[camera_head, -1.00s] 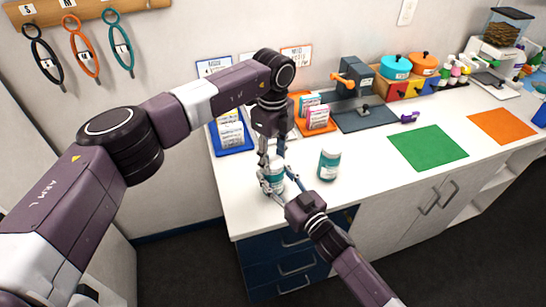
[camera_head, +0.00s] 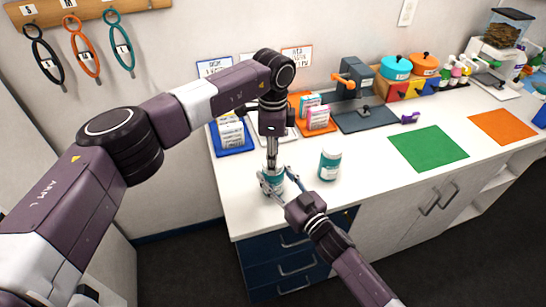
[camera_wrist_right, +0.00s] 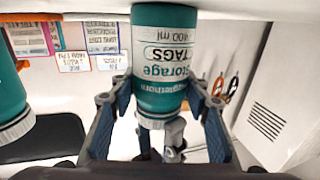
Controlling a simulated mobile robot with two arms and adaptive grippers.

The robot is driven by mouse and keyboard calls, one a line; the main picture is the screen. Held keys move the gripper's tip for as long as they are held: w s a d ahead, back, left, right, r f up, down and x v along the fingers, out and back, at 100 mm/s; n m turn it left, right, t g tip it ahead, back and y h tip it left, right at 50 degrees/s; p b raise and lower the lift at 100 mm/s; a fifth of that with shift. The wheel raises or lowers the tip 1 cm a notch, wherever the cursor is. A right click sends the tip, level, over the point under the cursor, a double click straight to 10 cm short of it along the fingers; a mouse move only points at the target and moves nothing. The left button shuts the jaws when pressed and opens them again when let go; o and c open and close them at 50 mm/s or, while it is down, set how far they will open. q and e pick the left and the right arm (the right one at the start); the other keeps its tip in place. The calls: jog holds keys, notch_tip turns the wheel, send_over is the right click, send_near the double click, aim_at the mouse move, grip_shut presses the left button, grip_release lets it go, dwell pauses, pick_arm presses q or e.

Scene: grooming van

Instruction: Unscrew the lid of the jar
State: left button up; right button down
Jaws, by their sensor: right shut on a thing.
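The jar (camera_head: 277,184) is teal with a white label and stands upright on the white counter near its front left edge. In the right wrist view, upside down, the jar (camera_wrist_right: 165,50) shows its label and its pale ridged lid (camera_wrist_right: 160,121). My right gripper (camera_head: 275,177) is shut around the jar's side, with a finger on each side. My left gripper (camera_head: 271,164) points straight down over the lid. Its fingers are seen nearly edge-on, so their opening and contact with the lid are unclear.
A second similar jar (camera_head: 329,164) stands just right. Behind are a blue tray (camera_head: 236,151) and an orange tray (camera_head: 318,131) with packets, and a grey machine (camera_head: 358,77). A green mat (camera_head: 428,147) and an orange mat (camera_head: 501,126) lie right.

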pick_arm(q)
jog(key=shift+r, duration=0.15)
jog(key=shift+r, duration=1)
jog(key=shift+r, duration=2)
pick_arm(e)
jog(key=c, duration=1)
grip_release()
